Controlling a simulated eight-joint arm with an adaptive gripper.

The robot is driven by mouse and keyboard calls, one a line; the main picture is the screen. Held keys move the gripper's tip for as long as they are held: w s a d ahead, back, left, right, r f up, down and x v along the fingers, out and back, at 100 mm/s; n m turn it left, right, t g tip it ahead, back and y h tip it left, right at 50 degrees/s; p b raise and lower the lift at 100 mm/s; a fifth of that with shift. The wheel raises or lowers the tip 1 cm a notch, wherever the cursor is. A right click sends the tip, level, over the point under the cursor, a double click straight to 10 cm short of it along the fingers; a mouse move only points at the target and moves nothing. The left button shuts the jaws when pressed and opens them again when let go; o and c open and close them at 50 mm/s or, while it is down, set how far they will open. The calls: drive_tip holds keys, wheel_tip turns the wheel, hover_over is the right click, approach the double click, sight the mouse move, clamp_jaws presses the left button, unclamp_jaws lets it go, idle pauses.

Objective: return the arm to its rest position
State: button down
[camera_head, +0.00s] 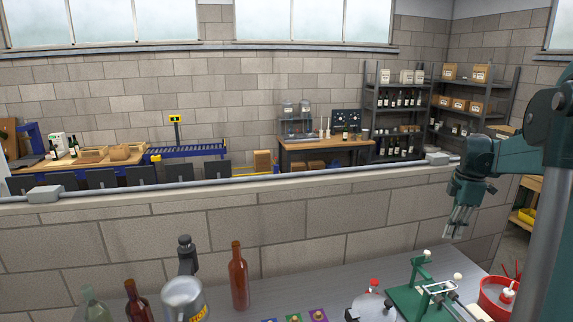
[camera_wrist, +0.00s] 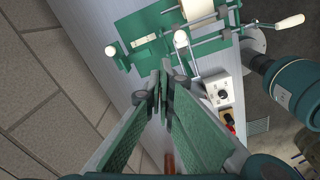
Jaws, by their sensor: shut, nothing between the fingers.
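My gripper (camera_head: 459,222) hangs at the right in the head view, in the air above the worktable and in front of the low block wall. Its fingers point down, and nothing is held. In the wrist view my gripper (camera_wrist: 165,88) shows its two green-padded fingers closed together at the tips. Beyond the tips lies the green bench device (camera_wrist: 135,35) with white knobs. The same green device (camera_head: 405,298) stands below and left of my gripper in the head view, apart from it.
On the worktable (camera_head: 330,278) stand a brown bottle (camera_head: 239,280), a metal jug (camera_head: 184,300) and a darker bottle (camera_head: 137,302). A red basin (camera_head: 497,296) sits at the right. A grey pipe (camera_head: 300,173) runs along the wall top. Air around the gripper looks clear.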

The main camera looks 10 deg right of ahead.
drive_tip(key=s+a+r+m+t+h+b, duration=0.1)
drive_tip(key=s+a+m, duration=0.2)
drive_tip(key=a, duration=1.2)
drive_tip(key=s+a+r+m+t+b, duration=0.1)
drive_tip(key=s+a+r+m+t, duration=0.15)
drive_tip(key=a, duration=1.25)
drive_tip(key=s+a+f+m+t+b, duration=0.1)
drive_tip(key=s+a+f+m, duration=0.3)
drive_tip(key=s+a, duration=0.3)
drive_tip(key=s+a+f+m+t+b, duration=0.1)
drive_tip(key=s+a+f+m, duration=0.3)
drive_tip(key=a, duration=1)
drive_tip(key=s+f+t, duration=0.1)
drive_tip(key=s+f, duration=0.2)
drive_tip(key=s, duration=0.1)
drive_tip(key=shift+s+a+y, duration=0.25)
drive_tip(key=shift+y, duration=0.15)
